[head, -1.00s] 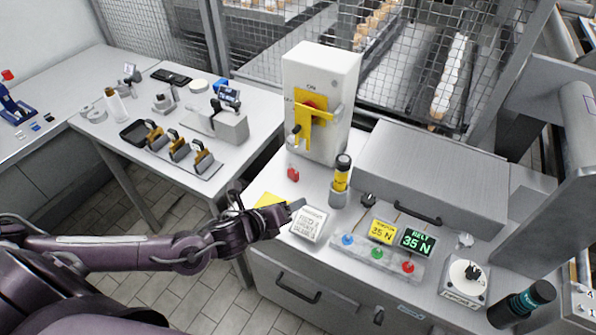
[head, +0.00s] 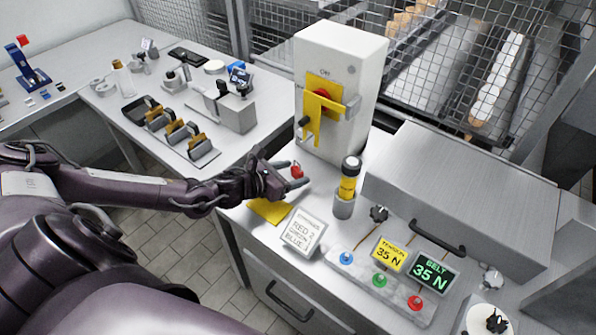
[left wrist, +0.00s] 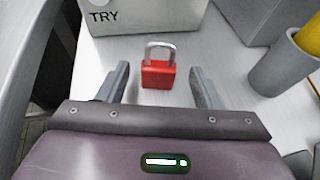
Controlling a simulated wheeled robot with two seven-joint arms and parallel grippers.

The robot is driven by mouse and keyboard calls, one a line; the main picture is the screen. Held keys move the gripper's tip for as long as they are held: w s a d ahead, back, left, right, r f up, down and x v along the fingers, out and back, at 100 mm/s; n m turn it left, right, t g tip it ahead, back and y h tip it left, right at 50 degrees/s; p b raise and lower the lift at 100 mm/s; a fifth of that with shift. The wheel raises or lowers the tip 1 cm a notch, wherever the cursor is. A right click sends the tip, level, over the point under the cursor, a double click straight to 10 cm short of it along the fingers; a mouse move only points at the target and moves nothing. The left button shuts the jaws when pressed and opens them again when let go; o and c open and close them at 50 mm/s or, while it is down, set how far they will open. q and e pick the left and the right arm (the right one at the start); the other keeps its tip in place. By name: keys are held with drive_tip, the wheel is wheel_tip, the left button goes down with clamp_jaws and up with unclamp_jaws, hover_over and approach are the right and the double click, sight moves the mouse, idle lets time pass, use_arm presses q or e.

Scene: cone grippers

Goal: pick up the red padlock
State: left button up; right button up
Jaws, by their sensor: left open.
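The red padlock (head: 296,171) stands on the grey bench top, in front of the white switch box (head: 338,90). In the left wrist view the padlock (left wrist: 158,72) shows its red body and silver shackle, with the shackle toward the box. My left gripper (head: 290,172) is open, and its two fingers lie on either side of the padlock, pointing toward the box. In the left wrist view the left gripper (left wrist: 158,88) shows a gap between each finger and the padlock. My right gripper is not in view.
A grey holder with a yellow and black cylinder (head: 348,185) stands right of the padlock. A yellow sheet (head: 270,210) and a small white sign (head: 303,234) lie nearer. A large grey box (head: 460,195) and a panel with coloured buttons are on the right.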

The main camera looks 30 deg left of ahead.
sight(295, 171)
use_arm(q)
drive_tip(key=x, duration=0.3)
drive_tip(key=shift+w+p, duration=0.3)
drive_tip(key=shift+w, duration=0.1)
drive_tip(key=shift+w+d+f, duration=0.1)
drive_tip(key=shift+w+f, duration=0.05)
drive_tip(key=shift+w, duration=0.05)
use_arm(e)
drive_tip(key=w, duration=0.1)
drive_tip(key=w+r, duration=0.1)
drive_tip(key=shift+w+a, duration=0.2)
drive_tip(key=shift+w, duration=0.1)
use_arm(q)
drive_tip(key=shift+c, duration=0.3)
drive_tip(key=c, duration=1.1)
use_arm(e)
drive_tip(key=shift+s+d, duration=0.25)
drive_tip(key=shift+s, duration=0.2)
use_arm(q)
drive_tip(key=shift+s, duration=0.1)
